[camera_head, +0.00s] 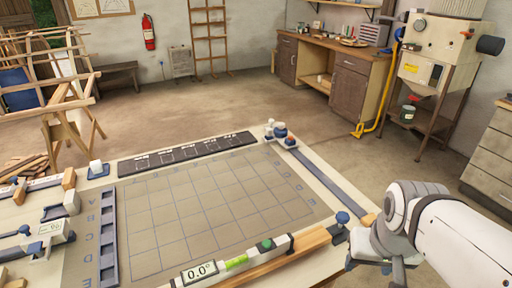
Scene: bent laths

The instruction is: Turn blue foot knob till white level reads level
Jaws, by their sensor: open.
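A white level (222,266) lies along the front edge of the gridded board (160,240). Its display shows 0.0°, and it has a green vial and a green button. The bubble is too small to make out. A blue knob (342,217) stands at the board's front right corner, by the right end of the wooden strip beside the level. Another blue knob (280,130) stands at the far right corner. I cannot tell which is the foot knob. My gripper (376,268) is open at the lower right, just right of the near knob and apart from it; its fingers are partly hidden.
A dark strip with marked boxes (186,151) lies along the board's far edge, and a blue-grey rail (335,181) along its right. Clamps and gauges (45,235) crowd the left. The grid's middle is clear. A workbench (345,75) and a machine (440,55) stand behind.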

